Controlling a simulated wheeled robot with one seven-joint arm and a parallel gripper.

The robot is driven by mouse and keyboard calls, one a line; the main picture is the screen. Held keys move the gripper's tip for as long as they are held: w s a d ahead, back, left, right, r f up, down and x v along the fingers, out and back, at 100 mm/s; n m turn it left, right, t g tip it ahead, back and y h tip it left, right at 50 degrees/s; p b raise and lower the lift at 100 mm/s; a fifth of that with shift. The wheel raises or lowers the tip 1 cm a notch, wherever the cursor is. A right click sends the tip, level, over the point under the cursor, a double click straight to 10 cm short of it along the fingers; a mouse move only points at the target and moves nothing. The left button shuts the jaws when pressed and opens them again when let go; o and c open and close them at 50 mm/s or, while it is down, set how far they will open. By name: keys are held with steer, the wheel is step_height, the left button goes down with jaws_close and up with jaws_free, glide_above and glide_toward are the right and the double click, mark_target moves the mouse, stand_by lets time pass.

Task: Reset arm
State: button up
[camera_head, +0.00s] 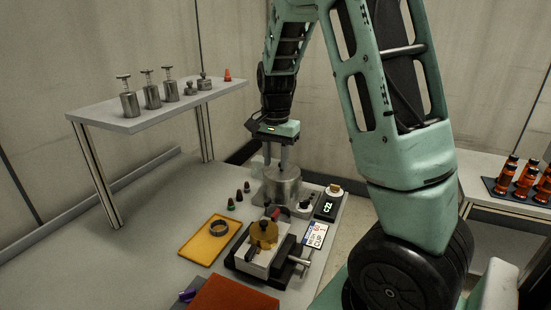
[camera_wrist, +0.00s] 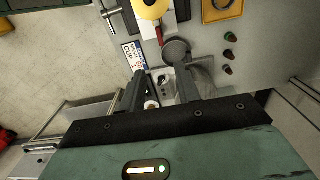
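My gripper (camera_head: 276,165) points down near the back right of the grey table, over or just behind a steel cylinder (camera_head: 282,188). In the wrist view my gripper (camera_wrist: 162,80) has its two fingers spread apart, with nothing held between them. A round steel cup top (camera_wrist: 177,50) shows just beyond the fingertips. I cannot tell how far the fingers are above the steel equipment.
A raised shelf (camera_head: 150,118) bears several metal pieces. A side table (camera_head: 490,163) holds orange bottles.

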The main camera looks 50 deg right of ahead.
stand_by(0.3)
steer(key=s+a+n, duration=0.2)
steer(key=a+n, duration=0.2)
steer(key=a, duration=0.4)
steer(key=s+a+n+y+b, duration=0.15)
steer(key=a+n, duration=0.25)
steer(key=a, duration=0.4)
steer(key=s+a+n, duration=0.3)
steer(key=a+n, duration=0.1)
steer(key=a, duration=0.5)
steer(key=s+a+f+n, duration=0.1)
steer(key=s+a+n, duration=0.8)
steer(key=s, duration=0.5)
steer(key=shift+s+a+f+n+h+b, duration=0.2)
steer(key=shift+s+a+n+h+b, duration=0.1)
steer(key=shift+n+h, duration=0.25)
